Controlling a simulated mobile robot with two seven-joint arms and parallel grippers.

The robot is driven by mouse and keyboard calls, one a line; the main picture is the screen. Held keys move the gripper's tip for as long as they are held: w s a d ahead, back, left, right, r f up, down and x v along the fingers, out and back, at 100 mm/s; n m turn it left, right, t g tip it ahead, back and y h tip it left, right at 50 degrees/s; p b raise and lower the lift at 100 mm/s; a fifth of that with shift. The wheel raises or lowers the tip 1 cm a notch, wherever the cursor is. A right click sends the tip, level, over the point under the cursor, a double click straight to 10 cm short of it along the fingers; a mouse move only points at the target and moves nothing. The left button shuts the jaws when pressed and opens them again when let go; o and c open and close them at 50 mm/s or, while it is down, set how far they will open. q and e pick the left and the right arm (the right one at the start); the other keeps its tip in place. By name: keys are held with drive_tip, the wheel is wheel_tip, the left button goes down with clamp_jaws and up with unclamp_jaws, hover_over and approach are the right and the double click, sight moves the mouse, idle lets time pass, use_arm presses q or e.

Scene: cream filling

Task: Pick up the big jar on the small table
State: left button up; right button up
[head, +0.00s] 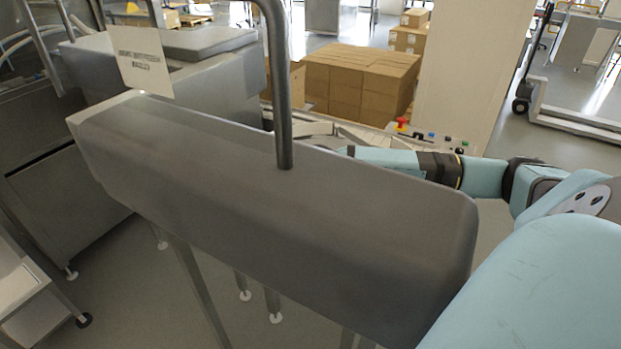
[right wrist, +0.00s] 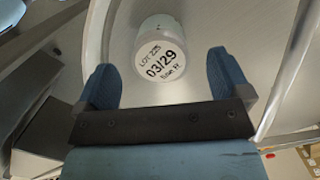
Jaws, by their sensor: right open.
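A white round jar (right wrist: 160,30) with a printed label reading a lot number and "03/29" shows in the right wrist view. It is on a grey metal surface (right wrist: 228,25). My right gripper (right wrist: 160,68) is open, with one blue finger to each side of the jar in the picture. No finger visibly touches it, and I cannot tell the exact distance. In the head view my right arm reaches left behind a grey metal housing, which hides the gripper and the jar. My left gripper is in neither view.
The long grey housing (head: 270,215) with an upright metal bar (head: 279,90) fills the middle of the head view. Cardboard boxes (head: 360,80) stand behind, beside a pale pillar (head: 480,70). A control panel with a red button (head: 402,124) lies near my right arm.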

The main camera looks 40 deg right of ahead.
wheel_tip(320, 180, down, 5)
drive_tip(key=shift+r+p, duration=0.1)
drive_tip(key=shift+p, duration=0.45)
drive_tip(key=c, duration=1.1)
